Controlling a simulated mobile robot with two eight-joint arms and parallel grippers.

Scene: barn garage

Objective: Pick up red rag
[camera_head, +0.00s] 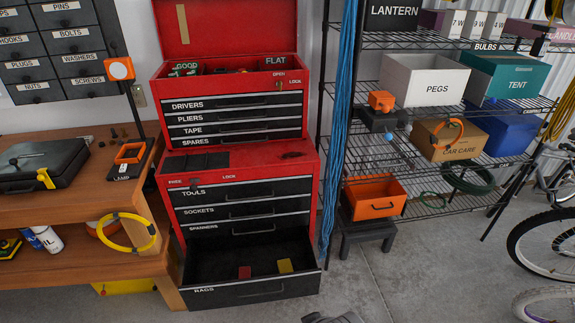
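A small red rag (244,272) lies in the open bottom drawer (265,290), labelled RAGS, of the red tool chest. It sits near the middle of the drawer, on the dark drawer floor. A small yellow rag (284,266) lies to its right, a little apart from it. The drawer is pulled out toward me, and nothing covers the red rag.
The red tool chest (312,190) stands between a wooden workbench (150,268) on the left and a wire shelf with bins on the right. A dark stool (366,228) holds an orange bin (374,199). A dark shape (335,318) shows at the bottom edge. Floor right of the drawer is clear.

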